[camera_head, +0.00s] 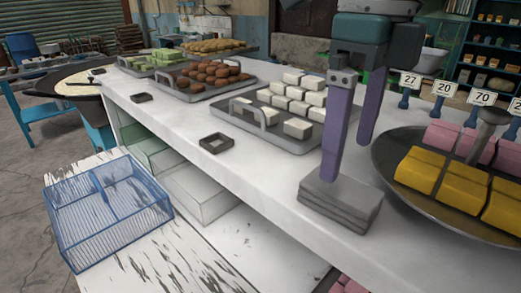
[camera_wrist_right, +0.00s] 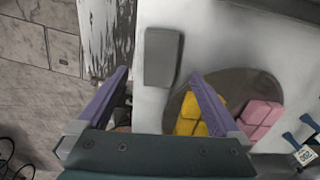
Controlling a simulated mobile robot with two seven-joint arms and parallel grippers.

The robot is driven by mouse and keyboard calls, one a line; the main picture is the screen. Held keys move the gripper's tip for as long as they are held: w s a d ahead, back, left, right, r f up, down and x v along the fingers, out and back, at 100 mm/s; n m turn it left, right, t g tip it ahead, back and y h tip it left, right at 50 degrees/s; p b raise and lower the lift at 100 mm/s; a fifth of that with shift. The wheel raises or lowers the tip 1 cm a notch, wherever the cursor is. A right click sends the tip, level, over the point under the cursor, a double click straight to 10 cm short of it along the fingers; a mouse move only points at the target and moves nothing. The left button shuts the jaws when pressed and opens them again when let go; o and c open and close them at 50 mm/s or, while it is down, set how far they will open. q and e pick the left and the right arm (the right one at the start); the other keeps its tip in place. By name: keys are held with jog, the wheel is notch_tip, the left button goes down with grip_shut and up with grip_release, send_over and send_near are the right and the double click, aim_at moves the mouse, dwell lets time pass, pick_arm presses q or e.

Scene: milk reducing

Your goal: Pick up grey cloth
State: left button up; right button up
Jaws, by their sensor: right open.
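The grey cloth (camera_head: 340,208) is a folded, layered rectangular stack. It lies flat on the white counter near its front edge, and it also shows in the right wrist view (camera_wrist_right: 163,57). My right gripper (camera_head: 348,163) has long purple fingers pointing down, spread apart and empty. In the head view, one fingertip overlaps the back of the cloth and the other is behind it, to the right. In the right wrist view the cloth appears between and beyond the fingertips (camera_wrist_right: 159,72). I cannot tell whether a finger touches it. My left gripper is in neither view.
A round dark tray (camera_head: 391,165) with yellow and pink blocks stands right of the cloth. A metal tray (camera_head: 232,117) with white blocks is behind it. A small dark square dish (camera_head: 216,143) is on the counter. A blue wire basket (camera_head: 107,212) sits lower left.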

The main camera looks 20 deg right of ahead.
aim_at(342, 186)
notch_tip(342, 186, down, 5)
jog(key=shift+f+p, duration=0.1)
jog(key=shift+p, duration=1)
jog(key=shift+f, duration=0.5)
jog(key=shift+c, duration=0.2)
jog(key=c, duration=1.3)
jog(key=shift+c, duration=0.2)
jog(key=shift+r, duration=0.15)
